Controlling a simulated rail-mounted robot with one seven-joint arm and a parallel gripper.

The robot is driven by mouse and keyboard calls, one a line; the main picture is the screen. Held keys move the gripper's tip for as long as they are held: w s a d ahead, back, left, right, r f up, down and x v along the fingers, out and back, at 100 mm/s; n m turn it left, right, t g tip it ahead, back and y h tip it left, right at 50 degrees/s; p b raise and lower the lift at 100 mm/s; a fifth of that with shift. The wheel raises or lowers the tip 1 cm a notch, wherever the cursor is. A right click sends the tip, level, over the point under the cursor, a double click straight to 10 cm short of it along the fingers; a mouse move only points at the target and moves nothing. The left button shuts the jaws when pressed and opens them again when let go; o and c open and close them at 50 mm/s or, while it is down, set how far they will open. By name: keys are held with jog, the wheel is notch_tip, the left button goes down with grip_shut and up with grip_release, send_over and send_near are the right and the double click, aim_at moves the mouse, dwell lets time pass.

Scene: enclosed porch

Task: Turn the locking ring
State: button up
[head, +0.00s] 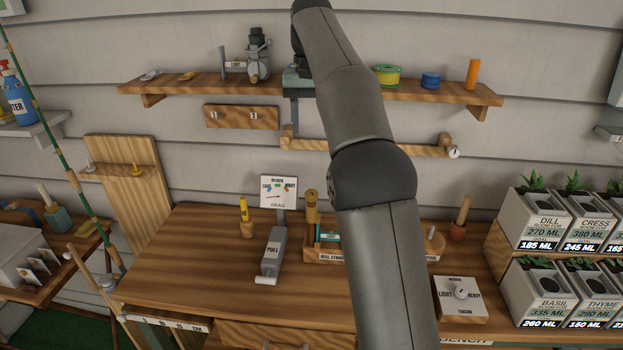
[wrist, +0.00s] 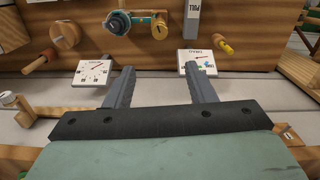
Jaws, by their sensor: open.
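I cannot pick out the locking ring with certainty. A teal reel (wrist: 117,23) with a dark round part stands on the bench in the wrist view, beside a golden round piece (wrist: 160,28). In the head view a golden upright piece (head: 312,205) shows at the reel stand (head: 325,256), and my arm hides what lies right of it. On the shelf, a grey device with a dark top (head: 257,58) stands beside a small LOCK sign (head: 237,64). My gripper (wrist: 157,72) is open and empty, its fingers apart from the reel. It is hidden in the head view.
The wooden shelf (head: 215,84) runs along the wall above the bench (head: 185,265). A DRAG card (head: 278,191) and a PULL handle (head: 273,250) stand left of the stand. A dial card (wrist: 95,71) is near my left finger. Planters (head: 540,217) stand right.

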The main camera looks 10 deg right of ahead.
aim_at(311, 192)
notch_tip(311, 192, down, 17)
jog(key=b, duration=0.3)
jog(key=shift+f, duration=0.1)
jog(key=c, duration=1)
